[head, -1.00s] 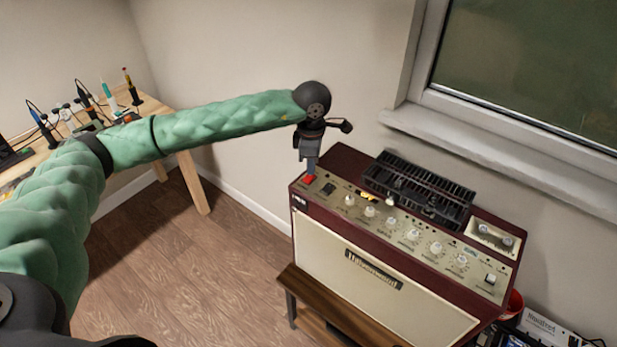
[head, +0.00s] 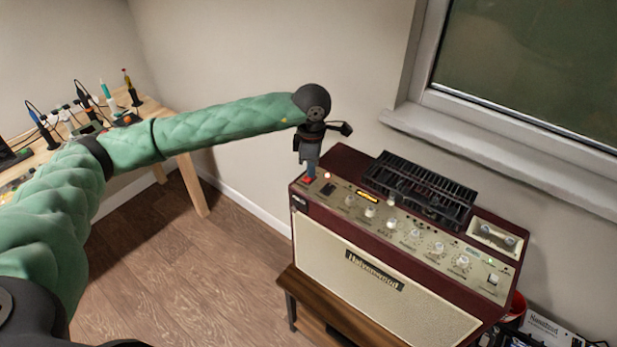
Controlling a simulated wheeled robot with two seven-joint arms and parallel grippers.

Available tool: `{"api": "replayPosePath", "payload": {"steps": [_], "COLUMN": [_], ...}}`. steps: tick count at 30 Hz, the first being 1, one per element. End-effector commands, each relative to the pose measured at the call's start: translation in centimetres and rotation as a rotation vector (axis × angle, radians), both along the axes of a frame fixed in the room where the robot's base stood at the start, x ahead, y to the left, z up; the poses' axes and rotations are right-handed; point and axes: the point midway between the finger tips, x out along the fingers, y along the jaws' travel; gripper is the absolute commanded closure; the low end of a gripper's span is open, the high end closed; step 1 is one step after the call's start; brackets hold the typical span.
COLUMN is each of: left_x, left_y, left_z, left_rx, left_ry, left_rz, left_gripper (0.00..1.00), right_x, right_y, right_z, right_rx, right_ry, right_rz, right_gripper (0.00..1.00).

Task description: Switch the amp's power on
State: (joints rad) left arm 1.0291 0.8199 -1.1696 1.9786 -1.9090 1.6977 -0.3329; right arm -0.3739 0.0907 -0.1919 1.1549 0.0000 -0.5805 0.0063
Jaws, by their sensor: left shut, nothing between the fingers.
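The amp (head: 375,285) is a dark red cabinet with a cream front, standing on a wooden stand. Its top panel carries a red power switch (head: 309,179) at the left end, a small dark switch beside it and a row of pale knobs (head: 414,233). A small lamp (head: 327,175) near the red switch glows, and a green light shows at the panel's right end (head: 490,261). My left gripper (head: 309,171) is shut and empty, pointing down, with its tips at the red switch and partly hiding it. I cannot tell whether they touch. My right gripper is not in view.
A black slotted grille (head: 420,188) rises from the amp's top behind the knobs. A window sill (head: 500,165) is behind on the right. A workbench (head: 150,108) with tools stands at the left. The wooden floor (head: 180,265) between is clear.

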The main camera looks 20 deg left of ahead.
Motion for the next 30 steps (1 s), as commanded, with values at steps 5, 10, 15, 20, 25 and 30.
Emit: {"api": "replayPosePath", "payload": {"steps": [5, 10, 15, 20, 25, 30], "left_x": [-0.1, 0.0, 0.0, 0.0, 0.0, 0.0], "left_y": [0.0, 0.0, 0.0, 0.0, 0.0, 0.0], "left_z": [-0.1, 0.8, 1.9, 2.9, 4.0, 5.2], "left_rx": [0.001, 0.002, 0.001, 0.001, 0.001, 0.000], "left_ry": [0.003, 0.002, 0.001, 0.001, 0.002, 0.000], "left_rz": [0.000, 0.000, 0.000, 0.000, -0.001, 0.000], "left_gripper": [1.00, 1.00, 1.00, 1.00, 1.00, 1.00], "right_x": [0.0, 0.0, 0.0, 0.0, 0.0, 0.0], "right_y": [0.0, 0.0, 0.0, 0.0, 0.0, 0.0], "right_z": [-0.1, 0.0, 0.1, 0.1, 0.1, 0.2], "right_rx": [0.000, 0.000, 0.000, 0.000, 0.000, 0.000], "right_ry": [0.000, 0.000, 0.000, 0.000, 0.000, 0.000], "right_rz": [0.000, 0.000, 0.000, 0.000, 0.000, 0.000], "right_gripper": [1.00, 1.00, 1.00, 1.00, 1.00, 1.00]}}
